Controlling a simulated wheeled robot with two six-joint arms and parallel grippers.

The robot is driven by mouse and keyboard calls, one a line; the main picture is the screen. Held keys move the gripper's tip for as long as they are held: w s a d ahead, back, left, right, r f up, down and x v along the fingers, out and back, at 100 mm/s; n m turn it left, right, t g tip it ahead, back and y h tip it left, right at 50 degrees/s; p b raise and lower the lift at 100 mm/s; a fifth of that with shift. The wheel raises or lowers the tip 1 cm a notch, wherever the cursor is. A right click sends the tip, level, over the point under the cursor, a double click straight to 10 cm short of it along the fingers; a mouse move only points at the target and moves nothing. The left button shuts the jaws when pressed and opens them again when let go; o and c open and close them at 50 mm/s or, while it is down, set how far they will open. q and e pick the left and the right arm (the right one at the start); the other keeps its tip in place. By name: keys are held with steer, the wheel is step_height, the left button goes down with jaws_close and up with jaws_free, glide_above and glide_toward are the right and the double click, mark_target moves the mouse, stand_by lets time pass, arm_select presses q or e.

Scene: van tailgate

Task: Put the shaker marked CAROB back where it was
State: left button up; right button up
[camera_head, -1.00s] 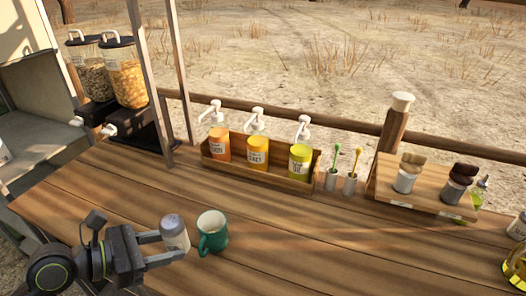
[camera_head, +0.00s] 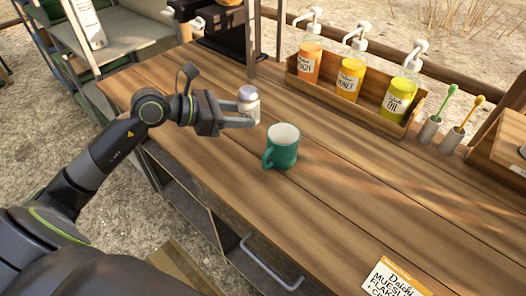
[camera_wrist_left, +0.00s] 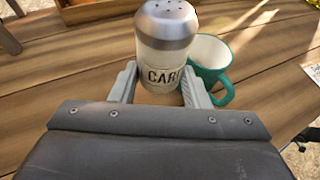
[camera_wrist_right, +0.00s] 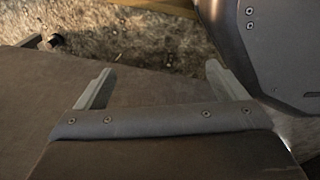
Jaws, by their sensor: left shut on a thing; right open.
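The CAROB shaker (camera_head: 248,103) has a metal perforated cap and a pale body. My left gripper (camera_head: 240,120) is shut on the shaker, just left of the green mug. Whether its base touches the counter I cannot tell. My right gripper (camera_wrist_right: 162,85) is open and empty. It does not show in the head view.
The green mug (camera_head: 281,152) stands close beside the shaker on the wooden counter (camera_head: 340,190). A wooden rack (camera_head: 345,97) holds three pump bottles at the back. Two cups with stirrers (camera_head: 430,130) stand right of it. A label card (camera_head: 396,280) shows at the front. Counter right of the mug is clear.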

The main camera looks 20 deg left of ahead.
mark_target(242, 149)
arm_select(q)
step_height(242, 149, down, 9)
steer(key=shift+r, duration=0.2)
stand_by(0.3)
steer(key=o, duration=0.5)
steer(key=shift+f+b, duration=0.2)
steer(key=shift+b, duration=0.15)
steer(key=o, duration=0.5)
steer(key=shift+r, duration=0.1)
steer(key=shift+r, duration=0.1)
